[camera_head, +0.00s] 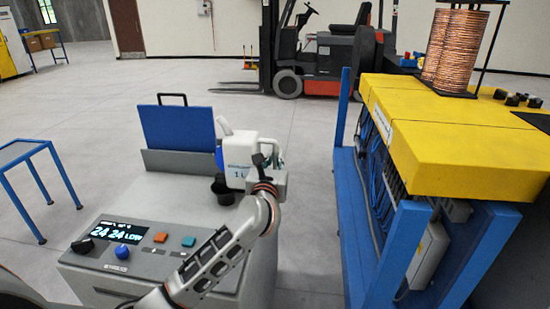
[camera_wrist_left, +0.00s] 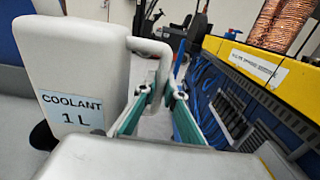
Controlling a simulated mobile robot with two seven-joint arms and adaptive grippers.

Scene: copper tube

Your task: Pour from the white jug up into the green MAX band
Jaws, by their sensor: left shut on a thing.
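The white jug (camera_head: 240,152), labelled "1 L", is near the back of the grey machine's top (camera_head: 150,200), roughly upright with its spout to the upper left. In the left wrist view the jug (camera_wrist_left: 75,60) fills the left side, with a "COOLANT 1 L" label. My left gripper (camera_head: 270,172) is at the jug's right side, shut on its handle; its green-edged fingers (camera_wrist_left: 165,92) show by the handle. A black filler cup (camera_head: 222,190) is just below and left of the jug. I see no green MAX band. My right gripper is not in view.
The machine has a lit display (camera_head: 118,233) reading "24 24 LOW", a blue knob (camera_head: 122,251) and two buttons. A raised blue lid (camera_head: 178,130) stands behind. A yellow-topped blue rack (camera_head: 440,150) is close on the right. A blue table frame (camera_head: 25,155) stands left.

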